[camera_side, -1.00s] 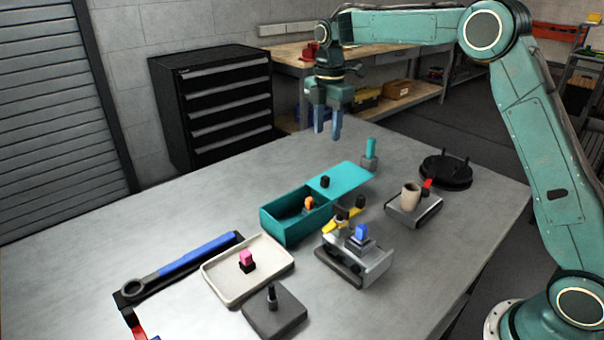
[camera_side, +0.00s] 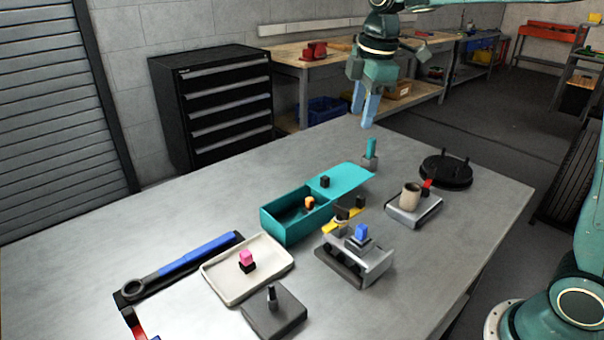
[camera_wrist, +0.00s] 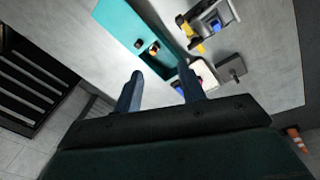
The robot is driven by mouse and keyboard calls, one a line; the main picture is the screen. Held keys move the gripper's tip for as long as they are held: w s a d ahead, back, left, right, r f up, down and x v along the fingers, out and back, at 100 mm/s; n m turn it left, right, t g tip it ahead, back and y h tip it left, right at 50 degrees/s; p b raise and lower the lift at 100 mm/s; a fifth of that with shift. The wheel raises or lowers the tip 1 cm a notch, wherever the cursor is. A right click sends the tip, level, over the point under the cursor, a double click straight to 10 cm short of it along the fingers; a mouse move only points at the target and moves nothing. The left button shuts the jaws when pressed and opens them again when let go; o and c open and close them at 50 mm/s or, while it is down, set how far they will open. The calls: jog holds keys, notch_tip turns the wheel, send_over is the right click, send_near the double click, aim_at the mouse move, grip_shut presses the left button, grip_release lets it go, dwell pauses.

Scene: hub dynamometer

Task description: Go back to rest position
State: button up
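My gripper (camera_side: 364,106) is in the air above the far part of the table, clear of everything on it. Its two blue fingers look parted and empty in the wrist view (camera_wrist: 158,92). Below it in the side view, a teal peg (camera_side: 371,147) stands in a grey block on the table. The teal box (camera_side: 283,228) with its lid slid partly aside (camera_side: 345,178) is at mid-table; an orange-topped piece (camera_side: 309,203) is inside. The box also shows in the wrist view (camera_wrist: 120,22).
A white tray (camera_side: 222,297) holds a pink-topped block. A grey fixture (camera_side: 374,268) with a blue block, a stand with a tan cup (camera_side: 409,196), a black round plate (camera_side: 446,171) and a blue-handled wrench (camera_side: 195,257) lie around. A black drawer cabinet (camera_side: 215,110) stands behind the table.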

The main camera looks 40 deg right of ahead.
jog(key=s+a+f+m+t, duration=0.1)
jog(key=s+m, duration=0.5)
jog(key=s, duration=0.6)
jog(key=s+a+f+m+t, duration=0.1)
jog(key=s+m, duration=0.5)
jog(key=s, duration=0.7)
jog(key=shift+s+f+t, duration=0.15)
jog(key=shift+f+t, duration=0.65)
jog(key=shift+t, duration=0.1)
